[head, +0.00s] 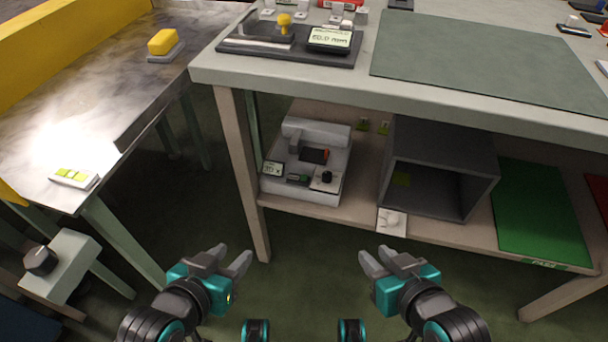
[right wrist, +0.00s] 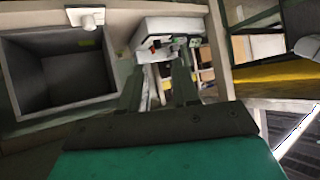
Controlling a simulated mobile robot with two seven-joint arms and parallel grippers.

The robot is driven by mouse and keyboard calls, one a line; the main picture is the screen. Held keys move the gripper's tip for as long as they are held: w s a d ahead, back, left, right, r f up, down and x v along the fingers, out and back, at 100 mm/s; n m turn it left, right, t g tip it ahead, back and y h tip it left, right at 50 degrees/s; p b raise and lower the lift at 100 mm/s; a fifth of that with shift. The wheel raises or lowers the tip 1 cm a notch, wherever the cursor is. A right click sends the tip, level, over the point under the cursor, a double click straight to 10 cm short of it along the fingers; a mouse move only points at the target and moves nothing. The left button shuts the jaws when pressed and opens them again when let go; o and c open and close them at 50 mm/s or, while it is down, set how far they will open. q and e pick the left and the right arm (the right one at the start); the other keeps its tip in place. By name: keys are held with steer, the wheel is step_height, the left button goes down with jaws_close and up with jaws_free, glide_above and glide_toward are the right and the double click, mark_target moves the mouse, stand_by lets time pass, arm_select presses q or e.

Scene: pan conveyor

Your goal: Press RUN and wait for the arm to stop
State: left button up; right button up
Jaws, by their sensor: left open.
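No label reading RUN is legible, and I cannot tell which control it is. A white machine (head: 312,150) stands on the lower shelf, with a small display (head: 273,168), a green button (head: 298,178), a red part and a black knob (head: 326,177). It also shows in the right wrist view (right wrist: 160,30). My left gripper (head: 234,256) is open and empty, in front of the shelf and below the machine. My right gripper (head: 374,254) is open and empty, in front of the shelf, right of the left one. Neither touches anything.
A grey open box (head: 440,148) and a green mat (head: 540,210) are on the shelf. A digital scale (head: 330,38) sits on the worktop (head: 460,100). The metal table (head: 100,100) at left bears a yellow block (head: 163,42) and a small button panel (head: 72,178). A grey knob box (head: 65,265) stands lower left.

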jaws_close()
steer(key=shift+r, duration=0.1)
steer(key=shift+w+r, duration=0.1)
steer(key=shift+r, duration=0.05)
stand_by(0.4)
stand_by(0.6)
